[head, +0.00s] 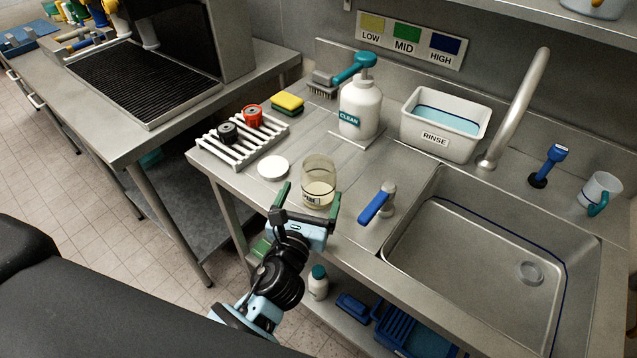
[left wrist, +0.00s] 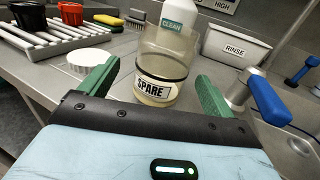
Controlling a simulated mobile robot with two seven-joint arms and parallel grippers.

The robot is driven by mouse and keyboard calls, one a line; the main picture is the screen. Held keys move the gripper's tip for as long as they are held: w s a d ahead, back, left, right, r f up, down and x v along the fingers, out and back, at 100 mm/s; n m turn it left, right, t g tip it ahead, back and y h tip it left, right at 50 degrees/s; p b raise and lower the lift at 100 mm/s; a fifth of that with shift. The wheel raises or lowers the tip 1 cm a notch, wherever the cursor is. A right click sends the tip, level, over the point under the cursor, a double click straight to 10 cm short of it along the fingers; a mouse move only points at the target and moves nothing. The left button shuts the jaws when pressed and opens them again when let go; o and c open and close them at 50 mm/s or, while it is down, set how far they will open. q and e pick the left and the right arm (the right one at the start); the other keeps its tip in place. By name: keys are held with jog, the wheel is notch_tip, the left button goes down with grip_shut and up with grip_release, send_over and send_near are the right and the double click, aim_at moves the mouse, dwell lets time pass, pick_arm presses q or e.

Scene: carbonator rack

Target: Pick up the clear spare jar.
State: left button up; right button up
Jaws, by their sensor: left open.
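The clear spare jar (head: 319,171) stands upright on the steel counter, left of the sink. It has a pale layer at the bottom and a dark band. In the left wrist view the jar (left wrist: 164,60) shows a "SPARE" label facing me. My left gripper (head: 307,199) is open, its green fingers on the near side of the jar. In the left wrist view the gripper (left wrist: 155,85) has one finger to each side of the jar, with gaps between. The jar looks beyond or just between the fingertips; exact depth is hard to tell. My right gripper is not in view.
A white round lid (head: 273,168) lies left of the jar. A white rack (head: 240,150) holds a black and a red cap. The "CLEAN" bottle (head: 360,106) stands behind the jar, and a blue-handled tap (head: 377,205) to its right. The white "RINSE" tub (head: 444,124) and sink (head: 480,270) lie farther right.

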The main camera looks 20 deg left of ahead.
aim_at(314, 194)
pick_arm(q)
jog(key=w, duration=0.4)
jog(key=shift+w+d+f, duration=0.1)
jog(key=shift+d, duration=0.05)
jog(key=shift+w, duration=0.5)
jog(key=c, duration=1.1)
